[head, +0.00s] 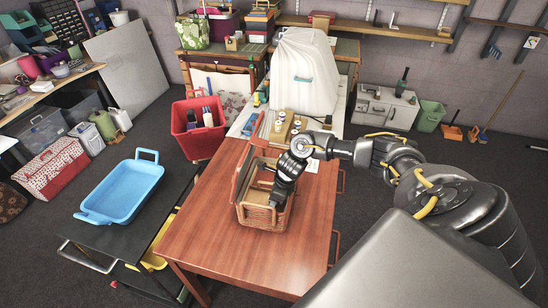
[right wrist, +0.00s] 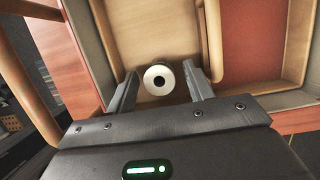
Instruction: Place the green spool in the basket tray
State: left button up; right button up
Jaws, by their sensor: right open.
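In the right wrist view, the open fingers (right wrist: 160,76) stand on either side of a spool (right wrist: 159,79) seen end-on. The spool shows a pale round end with a dark hole; its thread is mostly hidden, so I cannot tell its colour. It is inside a wood-walled compartment. My left gripper is out of view.
The table (head: 200,240) is bare left of and in front of the basket. A blue tray (head: 122,192) sits on a dark cart at left. A red bin (head: 190,140) stands behind the table's left side. Small items and a white-covered object (head: 303,75) are behind the basket.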

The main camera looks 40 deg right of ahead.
jog(key=b+v, duration=0.2)
jog(key=v, duration=1)
dwell(0.3)
